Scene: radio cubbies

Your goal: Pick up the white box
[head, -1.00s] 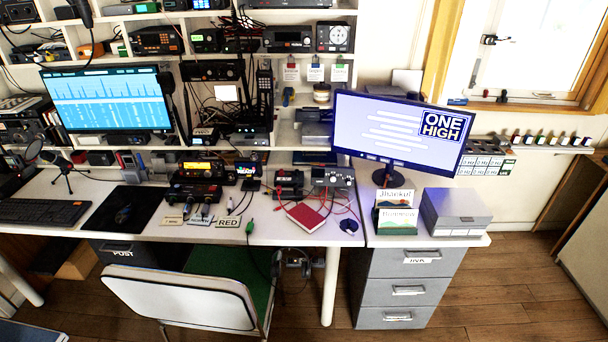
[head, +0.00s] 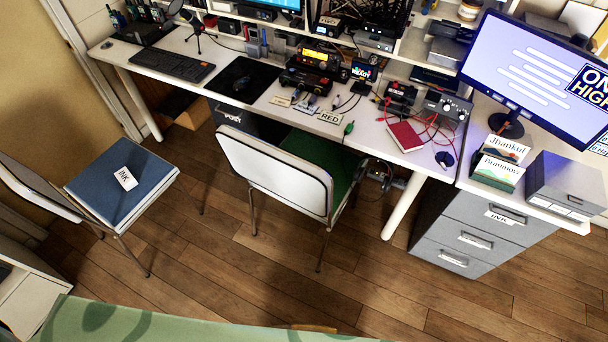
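A small white item (head: 124,178) with dark lettering that looks like "INK" lies on the blue seat of a chair (head: 148,204) at the left. It is the clearest match for a white box, but I cannot tell how thick it is. Neither of my grippers shows in the head view.
A white-backed chair (head: 275,172) with a green seat stands at the long desk (head: 190,49). A grey drawer cabinet (head: 470,232) stands at the right. A green patterned surface (head: 180,322) crosses the bottom edge. Wooden floor (head: 230,262) lies open between the chairs.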

